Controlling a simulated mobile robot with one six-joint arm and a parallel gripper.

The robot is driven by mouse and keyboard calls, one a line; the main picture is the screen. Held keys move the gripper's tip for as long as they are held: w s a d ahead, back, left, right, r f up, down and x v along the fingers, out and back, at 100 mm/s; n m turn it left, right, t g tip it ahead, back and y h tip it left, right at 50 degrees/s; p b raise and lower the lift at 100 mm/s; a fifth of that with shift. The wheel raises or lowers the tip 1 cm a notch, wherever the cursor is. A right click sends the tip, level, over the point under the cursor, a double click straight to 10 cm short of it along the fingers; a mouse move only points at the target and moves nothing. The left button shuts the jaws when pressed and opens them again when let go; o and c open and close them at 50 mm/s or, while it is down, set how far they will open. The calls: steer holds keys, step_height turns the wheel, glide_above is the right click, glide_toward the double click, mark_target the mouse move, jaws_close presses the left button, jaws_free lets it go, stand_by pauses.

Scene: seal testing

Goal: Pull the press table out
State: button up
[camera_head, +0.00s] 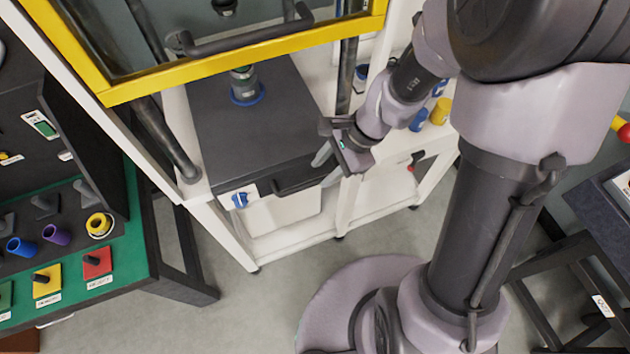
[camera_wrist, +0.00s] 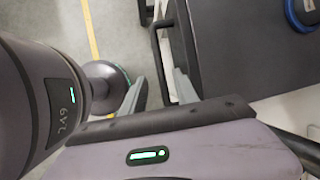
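The press table (camera_head: 265,125) is a dark grey slab in a white frame, with a dark bar handle (camera_head: 300,182) along its front edge. Its top fills the upper right of the wrist view (camera_wrist: 250,60), with the handle (camera_wrist: 156,50) at its left side. My gripper (camera_head: 327,167) is at the right end of the handle. In the wrist view its two fingers (camera_wrist: 160,92) are apart, with the end of the handle showing between them. Whether they touch the handle cannot be told. A metal part on a blue ring (camera_head: 246,96) stands on the table.
A raised yellow-framed guard (camera_head: 235,58) with a dark handle hangs above the press table. A green-topped bench (camera_head: 125,265) with coloured parts stands at the left. Blue and yellow items (camera_head: 438,110) sit on the white shelf at right. A dark table (camera_head: 600,190) is far right. Floor in front is clear.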

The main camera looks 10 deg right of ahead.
mark_target(312, 183)
steer(key=b+x, duration=0.1)
steer(key=x, duration=0.4)
steer(key=shift+a+f+b, duration=0.1)
steer(key=shift+b, duration=0.25)
jaws_close()
stand_by(1.0)
